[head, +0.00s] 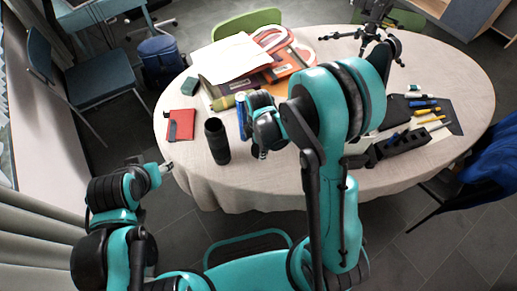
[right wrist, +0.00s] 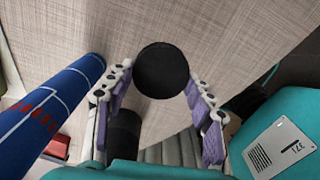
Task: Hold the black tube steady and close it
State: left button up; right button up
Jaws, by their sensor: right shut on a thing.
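The black tube (head: 217,142) stands upright near the table's front left edge. In the right wrist view, a dark cylinder that seems to be the tube (right wrist: 123,130) shows low behind the fingers. My right gripper (head: 258,152) is just right of the tube in the head view. It is shut on a round black piece, apparently a cap (right wrist: 161,70), held between its purple-padded fingers (right wrist: 160,95). The piece is apart from the tube. My left gripper (head: 165,168) is at the table's left front edge, apart from the tube; its finger opening is unclear.
A blue can (head: 241,115) stands behind the tube and shows large in the right wrist view (right wrist: 45,115). A red notebook (head: 181,125) lies left. Books and papers (head: 240,62) lie behind. A tripod (head: 372,32), black holder (head: 400,143) and pens are right.

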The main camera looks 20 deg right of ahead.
jog(key=s+d+r+p, duration=0.3)
jog(key=s+d+r, duration=0.2)
jog(key=d, duration=0.5)
notch_tip(320, 180, up, 3)
jog(key=shift+s+f, duration=0.1)
jog(key=shift+s, duration=0.3)
jog(key=shift+d, duration=0.1)
jog(key=w+a+m, duration=0.2)
jog(key=w+m, duration=0.1)
jog(key=m, duration=0.6)
jog(key=w+a+r+m, duration=0.1)
jog(key=w+a+m, duration=0.2)
jog(key=m, duration=0.7)
jog(key=shift+w, duration=0.6)
